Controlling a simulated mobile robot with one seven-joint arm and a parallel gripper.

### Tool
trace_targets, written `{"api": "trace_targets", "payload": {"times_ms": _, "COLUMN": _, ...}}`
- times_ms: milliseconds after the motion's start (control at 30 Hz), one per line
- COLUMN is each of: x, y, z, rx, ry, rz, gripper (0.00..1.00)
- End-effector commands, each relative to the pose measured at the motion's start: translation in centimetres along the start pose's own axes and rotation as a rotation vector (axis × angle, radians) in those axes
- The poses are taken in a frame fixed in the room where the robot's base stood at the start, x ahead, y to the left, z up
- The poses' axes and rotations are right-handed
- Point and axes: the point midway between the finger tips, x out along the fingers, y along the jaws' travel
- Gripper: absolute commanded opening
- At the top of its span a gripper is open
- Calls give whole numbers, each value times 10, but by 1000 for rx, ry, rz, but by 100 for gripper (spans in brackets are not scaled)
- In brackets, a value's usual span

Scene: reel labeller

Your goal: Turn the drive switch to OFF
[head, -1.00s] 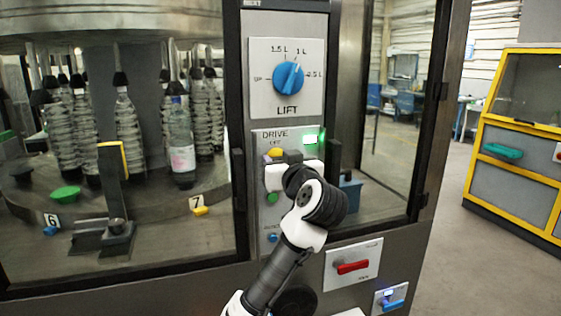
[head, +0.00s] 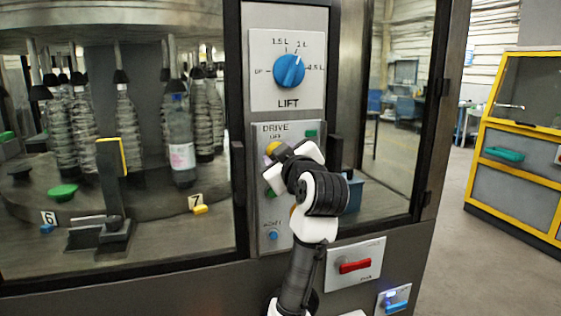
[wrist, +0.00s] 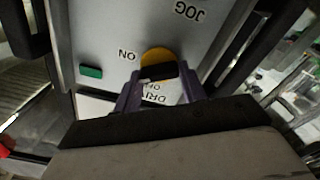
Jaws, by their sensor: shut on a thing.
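The drive switch is a yellow knob (head: 272,148) with a black handle on the drive panel (head: 245,200), under the word DRIVE. In the wrist view the yellow knob (wrist: 158,54) and its black handle (wrist: 158,72) show upside down, with ON beside it and OFF just below it in the picture. A white mark shows at the handle's lower left, close to OFF. My gripper (wrist: 160,76) has one finger at each end of the handle and is shut on it. In the head view my gripper (head: 295,153) covers part of the switch.
A green lamp (head: 311,133) at the panel's upper right is dull. The blue lift dial (head: 289,71) is above. A blue button (head: 273,236) is low on the panel. A red handle (head: 354,266) is at lower right. Dark door handles flank the panel.

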Motion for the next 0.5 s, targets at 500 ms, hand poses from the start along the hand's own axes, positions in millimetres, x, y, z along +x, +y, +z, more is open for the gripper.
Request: {"api": "trace_targets", "payload": {"times_ms": 500, "x": 0, "y": -3, "z": 4, "rx": -494, "ry": -4, "rz": 0, "gripper": 18}}
